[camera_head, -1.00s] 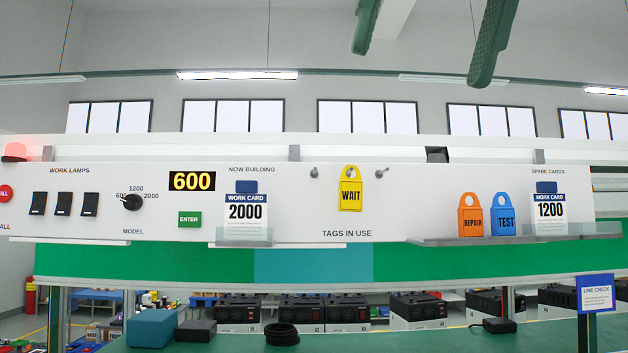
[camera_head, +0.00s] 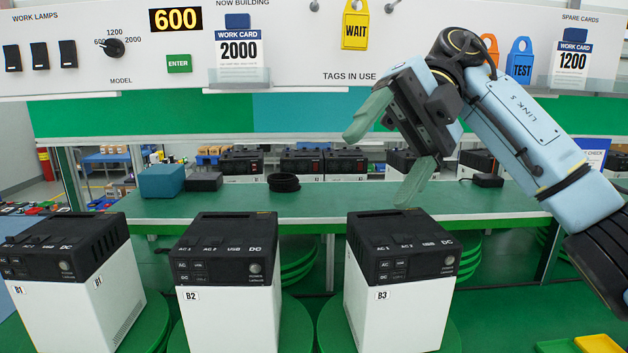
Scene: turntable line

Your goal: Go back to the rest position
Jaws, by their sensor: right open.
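My right gripper (camera_head: 393,152) is open and empty. Its two pale green fingers are spread apart in front of the green bench, above and behind the box marked B3 (camera_head: 404,307). The light blue right arm comes in from the right edge and covers part of the panel and the orange repair tag. My left gripper is not in view.
Boxes B1 (camera_head: 73,295) and B2 (camera_head: 228,315) stand with B3 on round green turntables in front. The green bench (camera_head: 345,203) holds a blue box (camera_head: 161,182), a dark box (camera_head: 204,181) and a black coil (camera_head: 284,182). The panel (camera_head: 300,55) stands behind.

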